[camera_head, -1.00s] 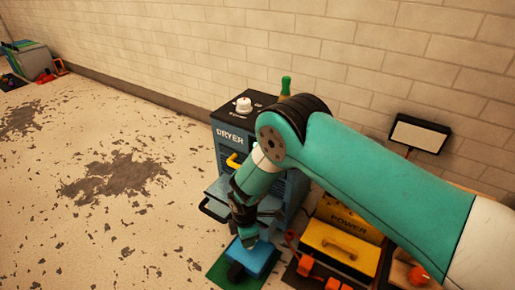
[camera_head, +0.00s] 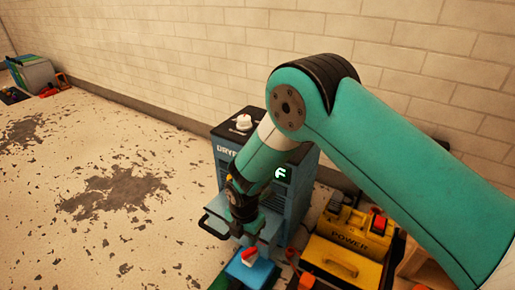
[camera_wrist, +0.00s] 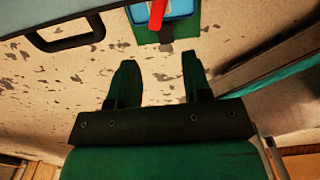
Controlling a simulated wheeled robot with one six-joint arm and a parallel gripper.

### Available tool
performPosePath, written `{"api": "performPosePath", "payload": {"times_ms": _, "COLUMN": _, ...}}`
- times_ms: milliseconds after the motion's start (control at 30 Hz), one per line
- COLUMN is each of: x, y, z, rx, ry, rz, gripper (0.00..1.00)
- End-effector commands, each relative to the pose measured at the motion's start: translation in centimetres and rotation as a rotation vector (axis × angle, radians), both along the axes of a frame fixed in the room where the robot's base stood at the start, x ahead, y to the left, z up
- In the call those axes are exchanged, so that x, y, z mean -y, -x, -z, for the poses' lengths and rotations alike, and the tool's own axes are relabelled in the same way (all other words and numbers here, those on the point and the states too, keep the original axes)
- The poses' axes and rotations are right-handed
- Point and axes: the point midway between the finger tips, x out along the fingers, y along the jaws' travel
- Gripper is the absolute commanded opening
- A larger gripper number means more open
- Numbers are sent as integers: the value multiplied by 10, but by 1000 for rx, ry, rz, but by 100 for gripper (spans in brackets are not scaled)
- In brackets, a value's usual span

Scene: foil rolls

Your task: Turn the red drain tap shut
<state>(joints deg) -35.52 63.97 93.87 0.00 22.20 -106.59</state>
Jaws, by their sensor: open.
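The red tap handle (camera_head: 249,256) sits on top of a small blue box (camera_head: 251,273) low in the head view. In the wrist view the red handle (camera_wrist: 157,13) shows at the top edge, with part of the blue box (camera_wrist: 182,7) on a green mat (camera_wrist: 192,28). The handle's upper end is cut off there. My gripper (camera_wrist: 158,60) is open and empty, its two green fingers apart from the handle, which lies beyond their tips. In the head view my gripper is above the box, its fingers hard to make out.
A yellow power box (camera_head: 343,262) stands to the right.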

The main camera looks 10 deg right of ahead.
Motion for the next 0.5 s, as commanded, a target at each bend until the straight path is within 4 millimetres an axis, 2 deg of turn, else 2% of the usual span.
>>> {"api": "performPosePath", "payload": {"times_ms": 33, "x": 0, "y": 0, "z": -18, "rx": 2, "ry": -1, "rz": 0, "gripper": 45}}
{"api": "performPosePath", "payload": {"times_ms": 333, "x": 0, "y": 0, "z": -80, "rx": 2, "ry": -1, "rz": 1, "gripper": 45}}
{"api": "performPosePath", "payload": {"times_ms": 500, "x": 4, "y": 1, "z": -114, "rx": -5, "ry": -20, "rz": 92, "gripper": 45}}
